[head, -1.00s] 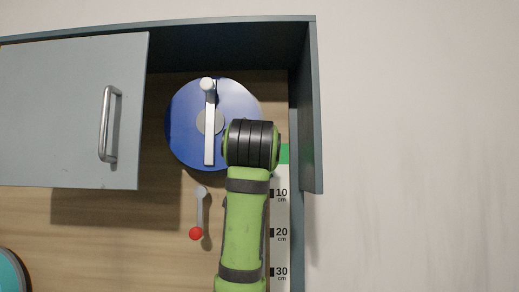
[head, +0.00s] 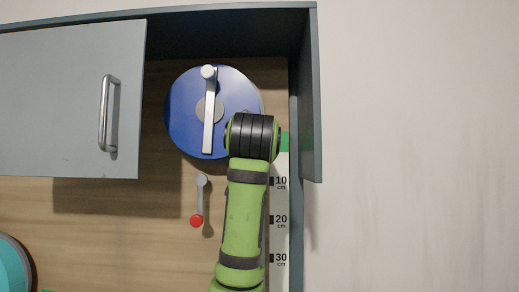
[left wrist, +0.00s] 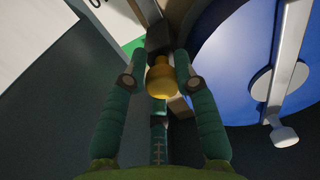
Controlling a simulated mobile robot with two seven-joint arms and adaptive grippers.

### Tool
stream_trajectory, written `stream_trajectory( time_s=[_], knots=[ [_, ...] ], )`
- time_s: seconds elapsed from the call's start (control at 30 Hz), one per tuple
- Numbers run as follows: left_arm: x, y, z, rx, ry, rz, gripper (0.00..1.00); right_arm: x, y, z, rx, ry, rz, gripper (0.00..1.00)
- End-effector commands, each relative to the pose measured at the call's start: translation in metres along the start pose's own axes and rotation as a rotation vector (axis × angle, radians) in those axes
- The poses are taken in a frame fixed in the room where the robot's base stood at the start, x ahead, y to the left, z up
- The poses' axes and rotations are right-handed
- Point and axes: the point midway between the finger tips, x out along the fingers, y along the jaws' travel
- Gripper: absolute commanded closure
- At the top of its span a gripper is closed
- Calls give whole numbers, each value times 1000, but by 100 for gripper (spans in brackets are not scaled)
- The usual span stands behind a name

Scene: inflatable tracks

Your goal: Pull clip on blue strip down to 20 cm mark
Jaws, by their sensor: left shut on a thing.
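In the head view my green arm and black wrist cover the gripper and the clip. The white scale (head: 281,221), marked 10, 20 and 30 cm, runs down along the right, with a green top end beside my wrist. No blue strip can be made out; my arm hides the area beside the scale. My right gripper is not in view.
A large blue disc (head: 184,112) with a white lever (head: 208,115) lies left of my wrist. A small grey lever with a red knob (head: 196,221) is below it. A grey cabinet door (head: 60,100) with a metal handle (head: 105,112) stands at left. A grey side panel (head: 310,100) borders the right.

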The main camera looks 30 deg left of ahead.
Motion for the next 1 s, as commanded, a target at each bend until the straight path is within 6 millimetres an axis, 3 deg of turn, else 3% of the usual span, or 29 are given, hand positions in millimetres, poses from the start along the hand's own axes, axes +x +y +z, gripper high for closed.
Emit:
stream_trajectory(
  time_s=[0.27, 0.8, 1.0],
  knots=[
    [0, 0, 39, 0, 1, -1, 100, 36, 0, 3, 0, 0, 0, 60],
    [0, 0, 172, -1, 1, -1, 100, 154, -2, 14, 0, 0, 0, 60],
    [0, -1, 195, -1, 1, -2, 100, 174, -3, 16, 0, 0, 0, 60]
  ],
)
